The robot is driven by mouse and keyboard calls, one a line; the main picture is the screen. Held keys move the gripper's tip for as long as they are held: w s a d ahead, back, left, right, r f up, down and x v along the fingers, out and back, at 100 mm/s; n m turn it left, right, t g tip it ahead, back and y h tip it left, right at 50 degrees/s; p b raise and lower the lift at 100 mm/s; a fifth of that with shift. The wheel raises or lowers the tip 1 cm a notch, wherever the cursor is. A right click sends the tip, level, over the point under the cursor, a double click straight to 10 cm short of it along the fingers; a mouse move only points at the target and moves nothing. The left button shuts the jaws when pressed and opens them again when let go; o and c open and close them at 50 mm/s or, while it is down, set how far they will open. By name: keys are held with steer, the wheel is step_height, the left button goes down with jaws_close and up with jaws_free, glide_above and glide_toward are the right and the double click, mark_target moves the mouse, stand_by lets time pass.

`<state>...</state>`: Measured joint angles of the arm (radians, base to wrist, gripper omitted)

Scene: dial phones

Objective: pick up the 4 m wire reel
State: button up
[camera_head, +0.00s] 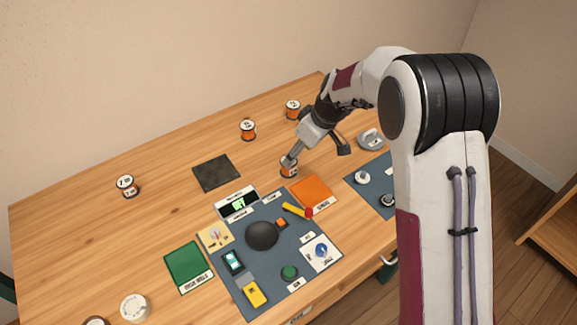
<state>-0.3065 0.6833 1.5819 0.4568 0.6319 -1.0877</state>
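Several small wire reels with white tops and orange sides stand on the wooden table. One reel (288,173) is directly under my gripper (291,160), which points down and to the left at it. The gripper's tip overlaps this reel's top and hides part of it. I cannot tell whether the fingers grip it or only touch it. Two other reels stand behind, one in the back middle (248,130) and one at the back right (292,110). Another reel (126,186) stands at the left. The labels are too small to tell which reel is 4 m.
A dark mat (216,172) lies left of the gripper. In front are an orange pad (312,193), a green pad (186,264) and a blue-grey panel (235,293) with devices. A grey object (370,139) stands to the right. The table's left part is mostly clear.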

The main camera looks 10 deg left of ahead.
steer(key=shift+x, duration=1.3)
steer(key=shift+a+f, duration=0.1)
steer(key=shift+s+a+x, duration=0.1)
steer(key=shift+a+x, duration=0.05)
steer(key=shift+x, duration=1.1)
steer(key=shift+s+a+x, duration=0.1)
steer(key=shift+a+x, duration=0.05)
steer(key=shift+x, duration=1.1)
steer(key=c, duration=1.2)
